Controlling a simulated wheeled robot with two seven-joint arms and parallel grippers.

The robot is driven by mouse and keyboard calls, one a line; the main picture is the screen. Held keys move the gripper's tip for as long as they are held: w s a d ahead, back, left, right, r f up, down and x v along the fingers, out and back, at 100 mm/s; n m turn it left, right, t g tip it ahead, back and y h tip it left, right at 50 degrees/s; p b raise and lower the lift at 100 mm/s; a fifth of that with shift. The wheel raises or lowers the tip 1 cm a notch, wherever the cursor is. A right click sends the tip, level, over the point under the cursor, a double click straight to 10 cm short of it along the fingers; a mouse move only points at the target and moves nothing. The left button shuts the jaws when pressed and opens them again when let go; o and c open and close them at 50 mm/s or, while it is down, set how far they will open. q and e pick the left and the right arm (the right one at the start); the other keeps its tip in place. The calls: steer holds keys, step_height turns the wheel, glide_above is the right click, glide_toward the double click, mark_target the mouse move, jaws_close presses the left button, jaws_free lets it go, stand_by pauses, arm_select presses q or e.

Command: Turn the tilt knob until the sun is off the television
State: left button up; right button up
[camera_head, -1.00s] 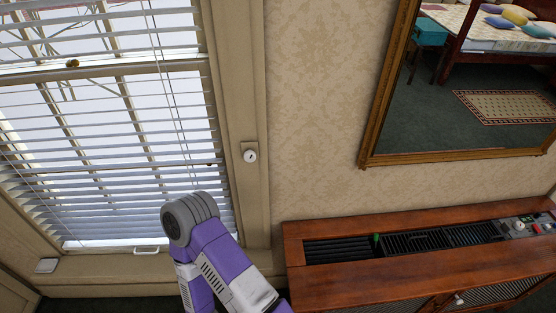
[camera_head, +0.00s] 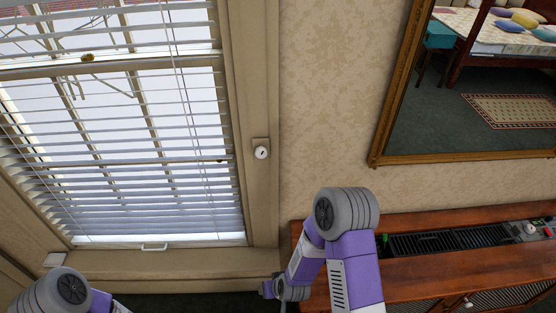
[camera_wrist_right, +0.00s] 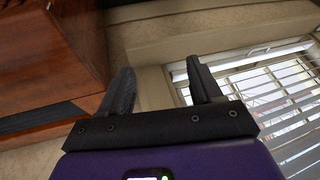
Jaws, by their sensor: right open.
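A small round white knob (camera_head: 262,152) with a dark mark on its face sits on a plate on the window's right frame. White slatted blinds (camera_head: 120,120) hang over the window, with bright gaps between the slats. My right gripper (camera_wrist_right: 158,76) is open in the right wrist view, with nothing between its two dark fingers. The blinds show to its right in that view; the knob cannot be made out there. In the head view my arm links are in front of the wall and at the lower left, and no gripper fingers show clearly. No television is in view.
A wooden cabinet (camera_head: 430,283) with dark grilles on top stands under a gold-framed mirror (camera_head: 385,120), right of the window. The mirror reflects a bed and a rug. The window sill (camera_head: 190,262) runs below the blinds. The patterned wall right of the knob is bare.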

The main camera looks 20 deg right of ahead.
steer(key=w+r+t+h, duration=0.1)
steer(key=w+r+t, duration=0.2)
steer(key=w+r, duration=0.4)
steer(key=m+t+h+b, duration=0.1)
steer(key=t+h+b, duration=0.4)
steer(key=t, duration=0.4)
glide_toward(261, 155)
steer(key=a+p+x, duration=0.1)
steer(key=x, duration=0.1)
steer(key=shift+h, duration=0.4)
steer(key=x, duration=0.7)
steer(key=shift+w+d+f, duration=0.15)
steer(key=shift+d, duration=0.25)
arm_select(q)
step_height(261, 155, down, 5)
steer(key=shift+a+r, duration=0.1)
steer(key=shift+r, duration=0.05)
